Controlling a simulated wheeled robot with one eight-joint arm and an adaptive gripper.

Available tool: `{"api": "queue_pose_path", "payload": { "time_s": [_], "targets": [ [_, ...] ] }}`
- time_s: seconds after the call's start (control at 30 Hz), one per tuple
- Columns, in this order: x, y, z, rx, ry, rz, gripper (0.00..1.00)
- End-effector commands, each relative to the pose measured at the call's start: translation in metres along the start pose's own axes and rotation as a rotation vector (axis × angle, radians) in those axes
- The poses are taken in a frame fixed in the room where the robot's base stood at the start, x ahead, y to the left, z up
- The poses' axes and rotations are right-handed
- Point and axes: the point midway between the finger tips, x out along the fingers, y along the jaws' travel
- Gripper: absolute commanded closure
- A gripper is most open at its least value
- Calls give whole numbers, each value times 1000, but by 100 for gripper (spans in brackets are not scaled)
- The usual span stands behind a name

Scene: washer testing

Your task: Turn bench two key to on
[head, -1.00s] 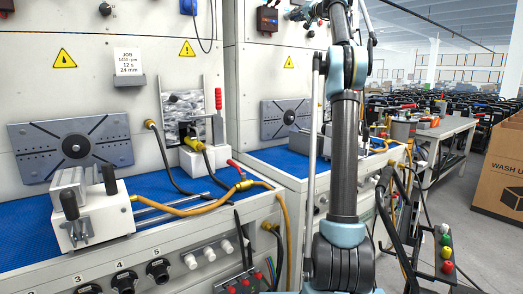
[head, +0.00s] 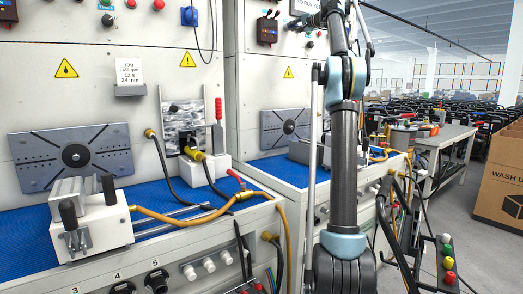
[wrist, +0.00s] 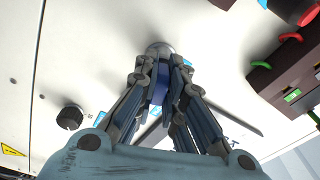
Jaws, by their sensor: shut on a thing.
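In the wrist view, my gripper (wrist: 163,72) points up at a pale panel, its fingers closed around a small dark-blue piece (wrist: 160,84). This piece, which looks like the key, sits in front of a round silver collar (wrist: 160,49) on the panel. The fingers hide most of it, so its on or off position cannot be read. In the head view, my arm rises in front of the second bench (head: 262,166), and my gripper is outside the picture.
A black knob (wrist: 70,117) lies left of my gripper. A dark box with red and green parts (wrist: 288,68) stands out at the right. The first bench (head: 25,235) carries a white clamp fixture (head: 95,215). A button box (head: 447,262) and a carton (head: 495,190) stand at the right.

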Motion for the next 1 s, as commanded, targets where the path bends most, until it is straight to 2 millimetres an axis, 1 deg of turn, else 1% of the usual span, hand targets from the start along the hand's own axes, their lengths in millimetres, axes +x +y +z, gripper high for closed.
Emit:
{"api": "queue_pose_path", "payload": {
  "time_s": [0.33, 0.7, 0.97, 1.0],
  "targets": [
    [0, 0, 0, 24, 1, 2, 100],
    [0, -1, 0, 298, 6, 23, 100],
    [0, -1, 0, 325, 7, 25, 100],
    [0, -1, 0, 324, 7, 25, 86]
  ]
}}
